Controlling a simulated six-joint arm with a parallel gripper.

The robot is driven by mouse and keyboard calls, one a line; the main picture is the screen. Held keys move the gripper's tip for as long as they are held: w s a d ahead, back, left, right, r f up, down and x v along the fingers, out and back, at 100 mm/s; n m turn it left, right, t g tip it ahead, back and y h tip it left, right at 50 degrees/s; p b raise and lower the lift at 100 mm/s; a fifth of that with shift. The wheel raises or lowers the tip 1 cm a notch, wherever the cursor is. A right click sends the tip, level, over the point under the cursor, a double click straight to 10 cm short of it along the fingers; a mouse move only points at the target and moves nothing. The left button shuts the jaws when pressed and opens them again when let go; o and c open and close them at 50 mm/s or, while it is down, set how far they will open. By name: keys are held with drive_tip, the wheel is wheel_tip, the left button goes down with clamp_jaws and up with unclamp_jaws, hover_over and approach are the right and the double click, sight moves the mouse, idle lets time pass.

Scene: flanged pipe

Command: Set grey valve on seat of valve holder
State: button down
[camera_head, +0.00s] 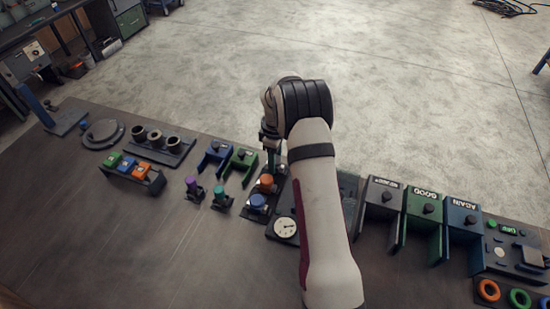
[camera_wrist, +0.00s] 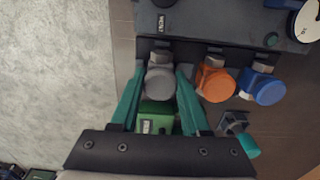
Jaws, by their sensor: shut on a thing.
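The grey valve (camera_wrist: 160,84) is between the two green fingers of my gripper (camera_wrist: 161,72) in the wrist view, and the fingers are shut on it. Its metal neck lines up with those of the orange valve (camera_wrist: 215,84) and the blue valve (camera_wrist: 263,88) on the dark valve holder (camera_wrist: 195,47). I cannot tell whether the grey valve touches its seat. In the head view my gripper (camera_head: 270,158) is at the far end of the holder, beyond the orange valve (camera_head: 266,182) and blue valve (camera_head: 257,202). The grey valve is hidden there.
A green bracket (camera_head: 241,160) and a blue bracket (camera_head: 215,153) stand left of my gripper. Purple (camera_head: 192,183) and teal (camera_head: 220,192) handled parts stand nearby. A gauge panel (camera_head: 285,228) is close on the right. Bare table lies at front left.

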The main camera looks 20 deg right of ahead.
unclamp_jaws()
idle(0.6)
drive_tip(key=shift+r, duration=3.5)
